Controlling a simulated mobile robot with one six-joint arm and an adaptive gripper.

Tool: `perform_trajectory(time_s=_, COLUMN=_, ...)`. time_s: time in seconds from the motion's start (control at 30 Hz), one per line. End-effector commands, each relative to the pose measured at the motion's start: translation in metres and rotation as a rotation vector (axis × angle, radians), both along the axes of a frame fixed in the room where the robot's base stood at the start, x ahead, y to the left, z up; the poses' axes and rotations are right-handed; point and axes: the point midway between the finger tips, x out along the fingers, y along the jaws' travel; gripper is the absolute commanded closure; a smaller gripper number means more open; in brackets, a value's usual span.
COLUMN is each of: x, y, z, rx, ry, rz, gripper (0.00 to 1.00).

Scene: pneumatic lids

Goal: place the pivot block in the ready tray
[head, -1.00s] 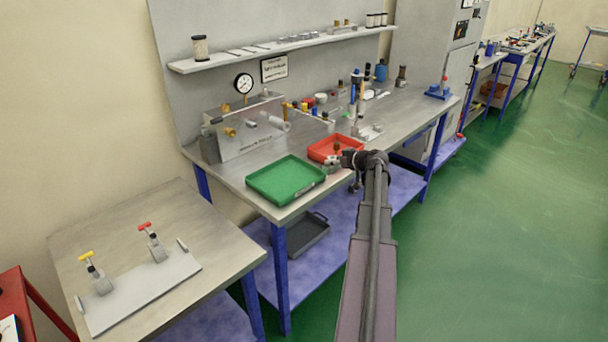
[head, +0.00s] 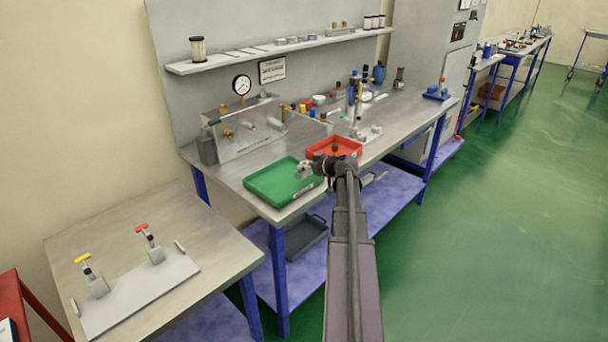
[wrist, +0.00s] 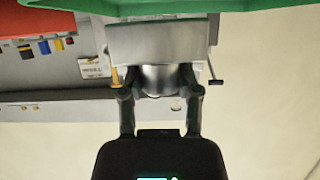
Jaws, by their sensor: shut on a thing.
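The pivot block looks like a grey metal block with a round silver stem; it shows large in the wrist view (wrist: 155,42) and small in the head view (head: 303,169). My gripper (wrist: 160,82) is shut on it, with one finger on each side of the stem. In the head view my gripper (head: 312,169) is at the right end of the green tray (head: 262,191), which seems to be the ready tray. The block appears above the tray's right part. The tray looks empty. Its green edge crosses the top of the wrist view (wrist: 240,8).
A red tray (head: 352,150) with a small dark part in it stands just right of the green tray. A metal test panel with a gauge (head: 242,85) stands behind. A side table with two toggle clamps (head: 152,250) is at the front left.

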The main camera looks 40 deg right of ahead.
Motion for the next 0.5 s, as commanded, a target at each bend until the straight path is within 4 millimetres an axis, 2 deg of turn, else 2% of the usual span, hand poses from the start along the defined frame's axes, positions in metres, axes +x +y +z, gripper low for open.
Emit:
perform_trajectory(time_s=0.17, x=0.006, y=0.012, z=-0.002, rx=0.000, ry=0.000, rz=0.003, gripper=1.00)
perform_trajectory(time_s=0.5, x=0.007, y=0.011, z=-0.032, rx=0.000, ry=0.000, rz=0.001, gripper=1.00)
